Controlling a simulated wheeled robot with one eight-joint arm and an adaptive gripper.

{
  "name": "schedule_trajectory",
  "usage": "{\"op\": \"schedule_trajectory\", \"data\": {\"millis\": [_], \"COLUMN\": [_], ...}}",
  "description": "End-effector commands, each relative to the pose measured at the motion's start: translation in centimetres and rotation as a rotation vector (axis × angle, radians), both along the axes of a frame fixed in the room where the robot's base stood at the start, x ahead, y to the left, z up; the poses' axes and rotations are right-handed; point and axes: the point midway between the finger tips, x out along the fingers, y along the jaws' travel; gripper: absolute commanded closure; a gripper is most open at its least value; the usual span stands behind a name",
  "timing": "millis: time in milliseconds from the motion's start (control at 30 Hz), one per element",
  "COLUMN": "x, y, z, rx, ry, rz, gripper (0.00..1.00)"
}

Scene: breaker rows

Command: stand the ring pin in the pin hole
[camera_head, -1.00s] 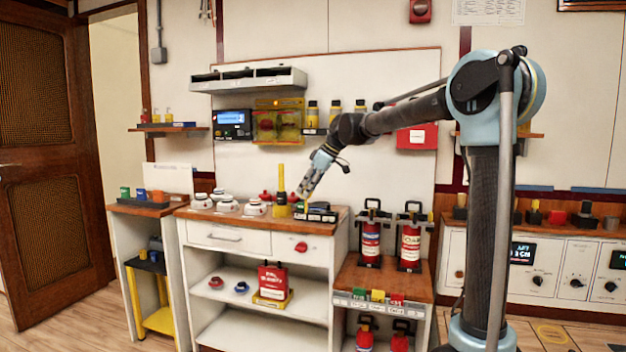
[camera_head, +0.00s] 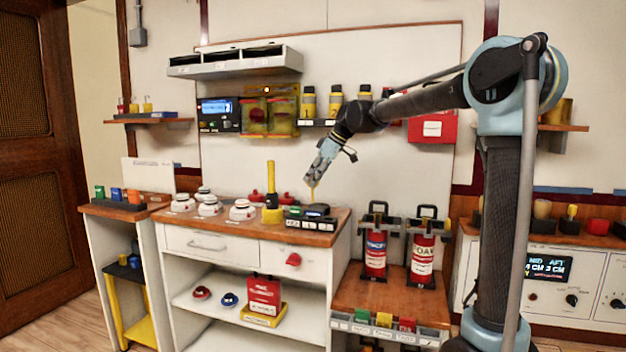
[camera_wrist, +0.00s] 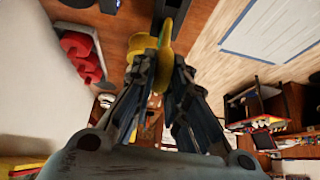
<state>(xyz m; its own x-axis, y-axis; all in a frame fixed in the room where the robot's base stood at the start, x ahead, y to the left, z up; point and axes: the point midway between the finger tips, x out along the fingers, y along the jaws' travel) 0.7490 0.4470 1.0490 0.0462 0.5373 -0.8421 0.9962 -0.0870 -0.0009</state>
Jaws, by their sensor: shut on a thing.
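My gripper (camera_head: 314,180) is shut on a yellow piece, seemingly the ring pin (camera_head: 313,194), above the right part of the wooden-topped cabinet (camera_head: 240,234). In the wrist view my gripper (camera_wrist: 157,62) points away from the camera, with the yellow ring pin (camera_wrist: 158,38) between and beyond its fingertips. The pin's lower end hangs over the black device with a green part (camera_head: 304,215); I cannot tell whether it touches. I cannot make out the pin hole in either view.
A tall yellow cylinder on a yellow base (camera_head: 271,195) stands just left of my gripper. White domed detectors (camera_head: 242,210) are further left. Two red extinguishers (camera_head: 376,250) stand on the lower table to the right. A shelf unit (camera_head: 235,62) hangs above.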

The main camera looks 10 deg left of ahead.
Motion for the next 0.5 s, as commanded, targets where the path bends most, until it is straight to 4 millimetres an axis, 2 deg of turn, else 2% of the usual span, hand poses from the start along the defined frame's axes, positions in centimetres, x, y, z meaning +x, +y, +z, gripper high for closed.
{"op": "schedule_trajectory", "data": {"millis": [333, 500], "x": [-0.47, -0.50], "y": [0.51, 0.64], "z": [0.05, -0.93], "rx": [0.001, 0.001], "ry": [0.000, 0.000], "rz": [0.009, 0.011], "gripper": [1.00, 1.00]}}
